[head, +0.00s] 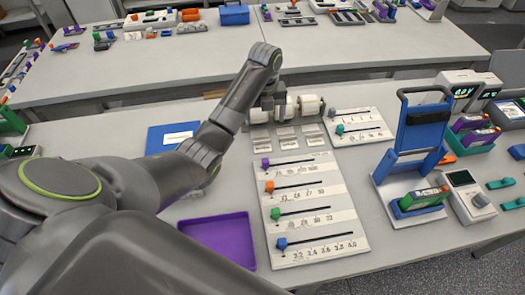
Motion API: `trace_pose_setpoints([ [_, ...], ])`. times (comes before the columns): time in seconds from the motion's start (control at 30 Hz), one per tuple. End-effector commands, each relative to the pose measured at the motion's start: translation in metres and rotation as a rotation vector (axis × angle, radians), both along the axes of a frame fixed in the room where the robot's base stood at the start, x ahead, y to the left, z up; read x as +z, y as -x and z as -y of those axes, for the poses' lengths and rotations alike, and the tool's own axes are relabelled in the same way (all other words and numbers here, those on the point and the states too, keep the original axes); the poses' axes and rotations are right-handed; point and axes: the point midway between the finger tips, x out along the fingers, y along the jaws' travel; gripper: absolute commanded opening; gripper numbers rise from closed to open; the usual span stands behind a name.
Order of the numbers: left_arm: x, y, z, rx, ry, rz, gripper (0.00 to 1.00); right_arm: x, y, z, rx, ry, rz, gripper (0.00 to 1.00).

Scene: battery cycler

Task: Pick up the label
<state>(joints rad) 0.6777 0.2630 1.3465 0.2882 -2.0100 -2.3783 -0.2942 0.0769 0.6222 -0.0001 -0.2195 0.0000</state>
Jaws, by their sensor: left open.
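A label station (290,142) stands at the back of the near table. It has white rolls, one showing to the right of my gripper (309,104) and one partly covered on the left (259,116). Several small pale labels (285,141) lie in rows on the panel in front of the rolls. Which label the task means cannot be told. My left gripper (272,103) is open and points down at the rolls, hiding part of the middle one. Its fingertips are small, and I cannot tell whether they touch anything. My right gripper is not in view.
A white slider board (350,215) lies in front of the station, with a smaller one (371,140) behind right. A purple tray (247,262) is at the front. A blue folder (158,140) lies left.

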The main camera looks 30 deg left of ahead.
Motion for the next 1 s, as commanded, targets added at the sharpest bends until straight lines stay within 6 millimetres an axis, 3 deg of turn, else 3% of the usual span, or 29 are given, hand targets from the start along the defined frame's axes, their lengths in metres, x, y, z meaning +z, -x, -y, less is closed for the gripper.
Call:
trace_pose_setpoints([
  [0.03, -0.012, 0.0, 0.0, 0.0, 0.0, 0.0, 0.8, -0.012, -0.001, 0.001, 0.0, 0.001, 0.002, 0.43],
  [0.27, -0.039, 0.0, 0.0, 0.0, 0.0, 0.0, 0.8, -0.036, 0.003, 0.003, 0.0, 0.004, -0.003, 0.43],
  [0.33, -0.044, 0.001, 0.0, 0.0, 0.001, -0.005, 0.8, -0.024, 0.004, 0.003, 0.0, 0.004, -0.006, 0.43],
  [0.7, -0.084, 0.002, -0.01, 0.001, 0.0, -0.005, 0.8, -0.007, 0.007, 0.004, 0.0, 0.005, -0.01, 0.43],
  [0.83, -0.1, 0.001, -0.009, 0.0, 0.001, -0.003, 0.8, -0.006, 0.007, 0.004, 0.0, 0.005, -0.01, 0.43],
  [1.0, -0.108, 0.001, -0.01, -0.001, -0.001, 0.001, 0.8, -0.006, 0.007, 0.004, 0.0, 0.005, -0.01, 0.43],
])
